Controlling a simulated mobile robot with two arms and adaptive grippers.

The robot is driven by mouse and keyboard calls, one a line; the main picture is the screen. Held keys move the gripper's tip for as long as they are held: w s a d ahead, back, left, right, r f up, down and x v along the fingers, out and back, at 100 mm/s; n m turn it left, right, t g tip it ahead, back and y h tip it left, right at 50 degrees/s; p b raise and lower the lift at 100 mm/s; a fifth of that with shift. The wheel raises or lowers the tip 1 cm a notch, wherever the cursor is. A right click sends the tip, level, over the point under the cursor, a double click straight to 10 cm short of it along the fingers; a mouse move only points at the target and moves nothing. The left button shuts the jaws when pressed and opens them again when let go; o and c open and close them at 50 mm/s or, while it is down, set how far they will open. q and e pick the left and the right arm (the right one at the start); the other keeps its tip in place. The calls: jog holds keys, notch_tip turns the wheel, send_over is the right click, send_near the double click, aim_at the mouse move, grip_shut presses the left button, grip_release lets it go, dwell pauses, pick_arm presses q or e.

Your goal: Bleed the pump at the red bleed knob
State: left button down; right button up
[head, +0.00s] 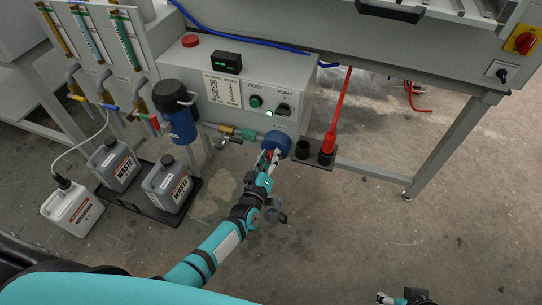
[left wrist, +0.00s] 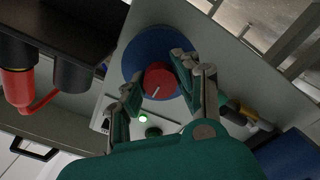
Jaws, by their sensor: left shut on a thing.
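The red bleed knob (left wrist: 160,80) with a white pointer line sits on the face of the round blue pump head (left wrist: 138,56) in the left wrist view. My left gripper (left wrist: 156,72) has one finger on each side of the knob and is shut on it. In the head view the left gripper (head: 270,157) reaches the front of the blue pump head (head: 280,143) and hides most of the knob. My right gripper (head: 392,299) shows only in part at the bottom edge, away from the pump; its fingers are unclear.
Above the pump is a grey control box (head: 222,98) with a green button (head: 255,101), a pump switch (head: 283,110) and a lit lamp (head: 269,113). A red-handled tool (head: 336,115) stands in a holder at right. Waste canisters (head: 167,185) stand at left. Floor at right is clear.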

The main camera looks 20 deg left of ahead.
pick_arm(q)
jog(key=shift+f, duration=0.1)
dwell(0.4)
jog(key=c, duration=0.9)
grip_release()
jog(key=shift+c, duration=0.2)
jog(key=shift+s, duration=0.1)
jog(key=s, duration=1.2)
jog(key=shift+a, duration=0.2)
jog(key=shift+d, duration=0.1)
